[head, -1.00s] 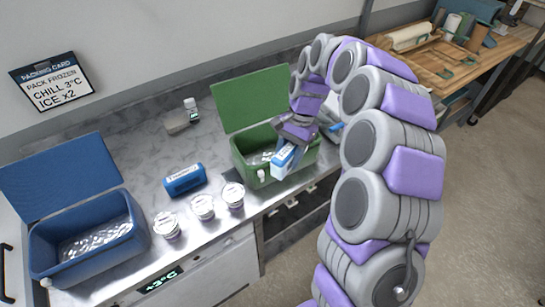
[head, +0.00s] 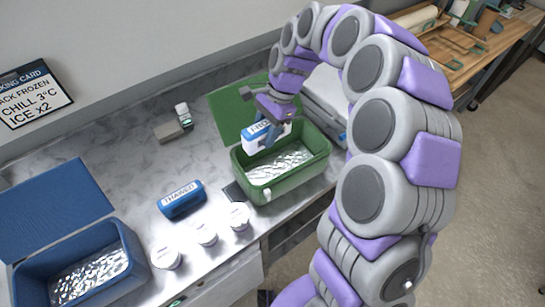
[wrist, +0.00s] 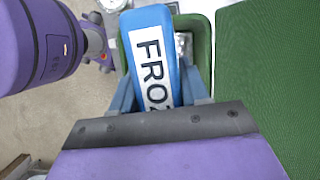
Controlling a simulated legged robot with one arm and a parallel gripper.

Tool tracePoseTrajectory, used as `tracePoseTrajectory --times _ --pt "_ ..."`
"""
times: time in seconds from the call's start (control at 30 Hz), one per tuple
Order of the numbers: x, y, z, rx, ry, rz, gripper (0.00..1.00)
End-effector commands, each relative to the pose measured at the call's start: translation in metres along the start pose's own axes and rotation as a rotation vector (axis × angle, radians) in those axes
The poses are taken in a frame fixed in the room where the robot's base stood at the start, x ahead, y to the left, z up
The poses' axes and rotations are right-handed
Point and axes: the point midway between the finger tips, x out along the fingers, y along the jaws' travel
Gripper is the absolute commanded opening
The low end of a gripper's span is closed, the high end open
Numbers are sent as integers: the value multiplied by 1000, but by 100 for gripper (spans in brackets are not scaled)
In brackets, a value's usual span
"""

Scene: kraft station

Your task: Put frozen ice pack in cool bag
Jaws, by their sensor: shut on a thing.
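The blue frozen ice pack (head: 259,138) has a white label; "FRO" and part of another letter show in the wrist view (wrist: 150,60). My gripper (head: 270,128) is shut on it. The pack is over the back left part of an open green cool bag (head: 295,186) with a silver lining. Its gap to the rim is hard to judge. An open blue cool bag (head: 135,268), also silver-lined, is at lower left. A blue pack labelled "THAWED" (head: 181,198) lies on the counter between the two bags.
Several white-lidded tubs (head: 206,233) stand along the counter's front edge. The green bag's raised lid (head: 232,113) is behind the held pack. A small white bottle (head: 183,113) and a grey block (head: 168,131) are at the back. The counter between is clear.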

Motion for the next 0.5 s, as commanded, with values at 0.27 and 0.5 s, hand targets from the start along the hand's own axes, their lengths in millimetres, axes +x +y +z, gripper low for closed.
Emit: tracePoseTrajectory --times 0.27,0.5 --pt "27 -3 -6 1 2 4 1" --pt "85 -4 -26 2 2 11 1"
